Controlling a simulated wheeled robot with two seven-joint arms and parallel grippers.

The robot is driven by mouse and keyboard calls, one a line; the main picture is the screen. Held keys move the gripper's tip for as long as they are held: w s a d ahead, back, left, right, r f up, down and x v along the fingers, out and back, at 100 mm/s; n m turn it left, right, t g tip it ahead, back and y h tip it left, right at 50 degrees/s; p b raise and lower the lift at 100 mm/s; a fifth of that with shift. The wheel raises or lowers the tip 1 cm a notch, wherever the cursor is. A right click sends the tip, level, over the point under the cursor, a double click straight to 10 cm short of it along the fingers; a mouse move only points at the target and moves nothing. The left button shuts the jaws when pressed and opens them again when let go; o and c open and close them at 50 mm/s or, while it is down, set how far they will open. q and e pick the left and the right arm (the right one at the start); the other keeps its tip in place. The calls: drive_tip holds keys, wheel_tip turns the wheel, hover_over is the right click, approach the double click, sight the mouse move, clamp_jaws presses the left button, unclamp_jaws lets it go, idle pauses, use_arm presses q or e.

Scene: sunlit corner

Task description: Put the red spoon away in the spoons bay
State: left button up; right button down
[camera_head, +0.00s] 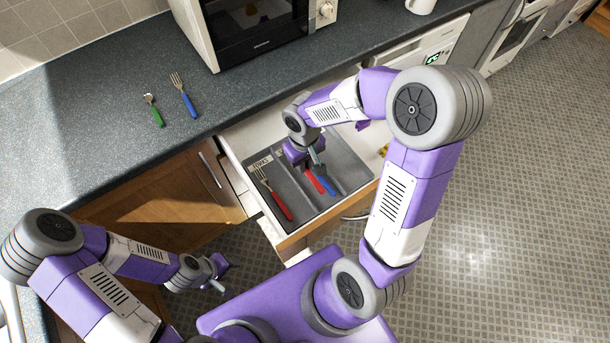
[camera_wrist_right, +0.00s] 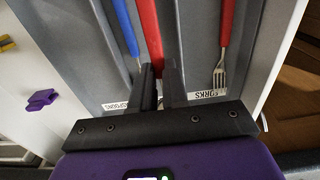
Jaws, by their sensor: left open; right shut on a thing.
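The red spoon (camera_head: 314,183) is in the open drawer's grey cutlery tray (camera_head: 350,165), within the spoons bay. My right gripper (camera_head: 314,158) is shut on it; in the right wrist view its red handle (camera_wrist_right: 149,35) runs out between the fingers (camera_wrist_right: 159,78), whose tips hide its bowl. I cannot tell whether it touches the bay floor. A blue-handled piece (camera_wrist_right: 126,32) lies beside it in the same bay. The "SPOONS" label (camera_wrist_right: 115,106) is partly covered by my gripper. My left gripper (camera_head: 221,276) is open and empty, in front of the cabinets.
A red fork (camera_head: 276,198) lies in the forks bay, across a divider. A green-handled spoon (camera_head: 153,109) and a blue-handled fork (camera_head: 184,96) lie on the counter (camera_head: 100,120). A microwave (camera_head: 255,30) stands behind. A purple object (camera_wrist_right: 42,99) lies beside the tray.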

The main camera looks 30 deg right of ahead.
sight(304, 180)
wheel_tip(304, 180, down, 6)
drive_tip(key=shift+f+b, duration=0.1)
drive_tip(key=shift+b, duration=0.8)
drive_tip(key=shift+f+b, duration=0.15)
drive_tip(key=shift+b, duration=0.15)
drive_tip(key=c, duration=1.6)
unclamp_jaws()
drive_tip(key=shift+f, duration=0.1)
drive_tip(key=shift+o, duration=0.9)
drive_tip(key=shift+r, duration=0.2)
